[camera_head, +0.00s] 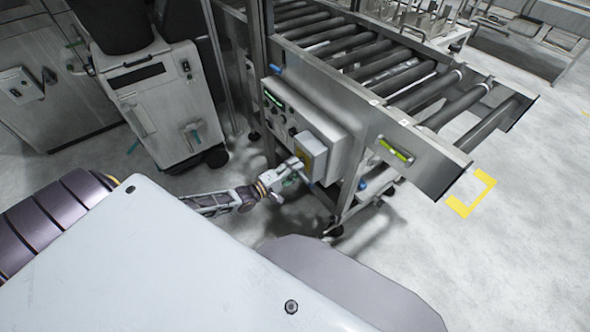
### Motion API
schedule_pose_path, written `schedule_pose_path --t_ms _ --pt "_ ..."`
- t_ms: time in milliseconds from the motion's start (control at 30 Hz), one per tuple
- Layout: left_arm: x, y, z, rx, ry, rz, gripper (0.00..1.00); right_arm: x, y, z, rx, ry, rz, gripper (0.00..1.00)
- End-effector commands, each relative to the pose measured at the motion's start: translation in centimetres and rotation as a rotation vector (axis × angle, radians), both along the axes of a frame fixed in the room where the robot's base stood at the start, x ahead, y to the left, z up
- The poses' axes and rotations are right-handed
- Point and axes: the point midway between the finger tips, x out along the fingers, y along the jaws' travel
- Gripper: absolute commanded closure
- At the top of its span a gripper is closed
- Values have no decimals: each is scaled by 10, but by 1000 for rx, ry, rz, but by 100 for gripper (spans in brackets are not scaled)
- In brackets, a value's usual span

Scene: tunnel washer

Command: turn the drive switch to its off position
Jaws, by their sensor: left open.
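A grey control box (318,118) is mounted on the side of the roller conveyor. Its face carries a small dark display (274,101) and several dark knobs or buttons (281,119). A smaller grey-blue box (311,152) with a yellow edge sits at its lower right end. I cannot tell which control is the drive switch; it is too small to make out or hidden. My left gripper (296,173) is open, just left of and below the small box. I cannot tell whether it touches anything. My right gripper is not in view.
The roller conveyor (433,150) runs toward the back, with a green-yellow level-like part (395,151) on its end plate. A white wheeled machine (160,105) stands at the left. The floor at the right is clear, with a yellow corner marking (472,199).

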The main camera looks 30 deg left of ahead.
Motion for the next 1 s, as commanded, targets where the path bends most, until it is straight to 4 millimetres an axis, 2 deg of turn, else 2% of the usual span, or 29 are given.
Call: schedule_pose_path --t_ms 1000 --pt "-78 33 -1 1 2 0 57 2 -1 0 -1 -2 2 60"
